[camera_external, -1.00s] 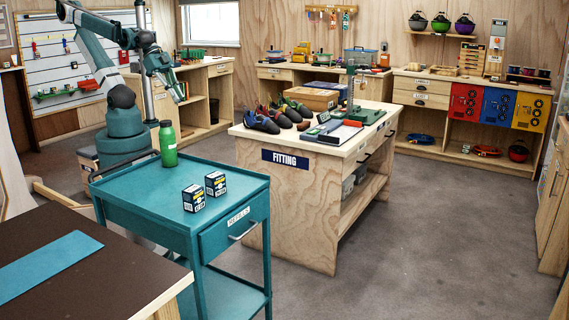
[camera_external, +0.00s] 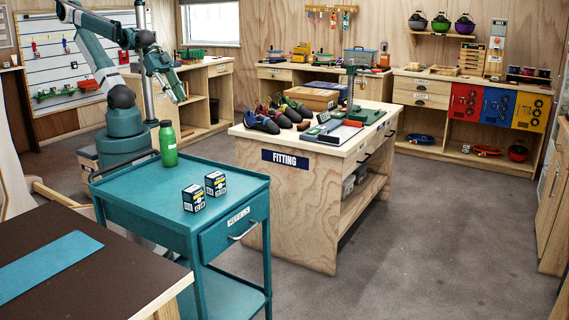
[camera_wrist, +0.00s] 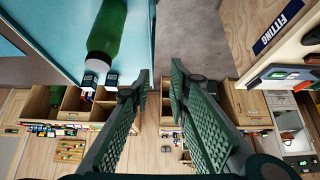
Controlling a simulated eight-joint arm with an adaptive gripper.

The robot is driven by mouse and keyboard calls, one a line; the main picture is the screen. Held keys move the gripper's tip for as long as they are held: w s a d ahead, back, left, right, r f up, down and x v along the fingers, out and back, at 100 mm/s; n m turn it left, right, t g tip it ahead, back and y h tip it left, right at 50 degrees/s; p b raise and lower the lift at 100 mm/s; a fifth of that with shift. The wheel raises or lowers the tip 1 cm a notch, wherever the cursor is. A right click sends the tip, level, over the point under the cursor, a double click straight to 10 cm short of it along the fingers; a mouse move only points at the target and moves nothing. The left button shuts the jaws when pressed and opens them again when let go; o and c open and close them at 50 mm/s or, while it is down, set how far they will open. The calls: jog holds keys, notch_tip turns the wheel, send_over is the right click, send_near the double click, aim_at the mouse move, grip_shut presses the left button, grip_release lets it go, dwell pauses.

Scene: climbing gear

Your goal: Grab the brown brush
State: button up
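I cannot clearly make out a brown brush in either view. My gripper (camera_external: 180,92) hangs in the air at the left, behind the teal trolley and well apart from the bench. In the wrist view my gripper (camera_wrist: 158,72) has its two green-padded fingers spread, with nothing between them. Part of the bench (camera_wrist: 262,45) shows at the right of that view, with a few items cut off by the edge.
The teal trolley (camera_external: 150,190) carries a green bottle (camera_external: 168,144) and two small boxes (camera_external: 194,198) (camera_external: 215,184). Several shoes (camera_external: 262,122), a cardboard box (camera_external: 310,98) and a green stand (camera_external: 366,115) crowd the bench. Open floor (camera_external: 420,220) lies to its right.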

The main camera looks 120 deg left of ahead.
jog(key=o, duration=0.7)
jog(key=shift+w+a+r, duration=0.1)
jog(key=w+a+r+n+g+y+p, duration=0.1)
jog(key=w+a+r+n, duration=0.2)
jog(key=w+a, duration=0.4)
jog(key=w+a+r+n+g+p, duration=0.1)
jog(key=w+a+r+n, duration=0.1)
jog(key=w+a+r, duration=0.4)
jog(key=w+a+f+n+g+p, duration=0.1)
jog(key=w+a+f+n, duration=0.1)
jog(key=w+a, duration=0.55)
jog(key=w+a+f+n+g+p, duration=0.1)
jog(key=w+a+f+n, duration=0.25)
jog(key=a, duration=0.75)
jog(key=n+g+h+p, duration=0.1)
jog(key=n+g+p, duration=0.2)
jog(key=n, duration=0.5)
send_over(304, 123)
jog(key=f, duration=2.2)
jog(key=shift+a+f, duration=0.2)
jog(key=shift+f, duration=0.1)
jog(key=shift+s+a+f, duration=0.15)
jog(key=shift+a+f, duration=0.05)
